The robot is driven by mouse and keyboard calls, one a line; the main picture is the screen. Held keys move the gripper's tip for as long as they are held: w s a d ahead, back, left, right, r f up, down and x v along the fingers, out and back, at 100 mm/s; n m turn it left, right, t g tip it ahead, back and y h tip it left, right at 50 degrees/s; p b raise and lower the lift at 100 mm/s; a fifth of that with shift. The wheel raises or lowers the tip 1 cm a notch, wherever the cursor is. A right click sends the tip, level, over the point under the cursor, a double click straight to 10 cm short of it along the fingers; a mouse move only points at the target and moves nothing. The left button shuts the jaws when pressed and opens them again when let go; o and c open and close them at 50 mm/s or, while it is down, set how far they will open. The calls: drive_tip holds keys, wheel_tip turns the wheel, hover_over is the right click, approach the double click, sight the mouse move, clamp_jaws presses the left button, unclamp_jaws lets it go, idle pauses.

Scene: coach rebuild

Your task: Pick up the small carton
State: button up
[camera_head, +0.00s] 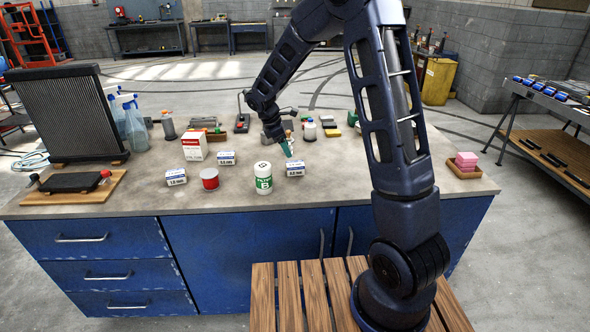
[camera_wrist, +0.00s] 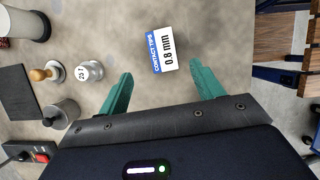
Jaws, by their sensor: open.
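A small white-and-blue carton marked "0.8 mm" (camera_wrist: 167,51) lies on the bench top in the wrist view, just beyond and between my fingertips. It appears to be the carton (camera_head: 295,169) near the front of the bench in the head view. My gripper (camera_head: 287,149) has green fingers and is open and empty, behind and above this carton. The wrist view shows both fingers apart (camera_wrist: 161,72), not touching it. Two similar small cartons stand further left, one at the back (camera_head: 227,158) and one nearer the front (camera_head: 176,177).
A white-and-green tub (camera_head: 263,178) stands close left of the carton, with a red tin (camera_head: 210,179) beyond. A larger red-and-white box (camera_head: 194,148) is behind.

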sight(294, 163)
drive_tip(key=x, duration=0.9)
drive_tip(key=shift+s+d+f, duration=0.1)
drive_tip(key=shift+s+f, duration=0.1)
drive_tip(key=shift+f, duration=0.1)
drive_tip(key=shift+c, duration=0.5)
drive_tip(key=c, duration=1)
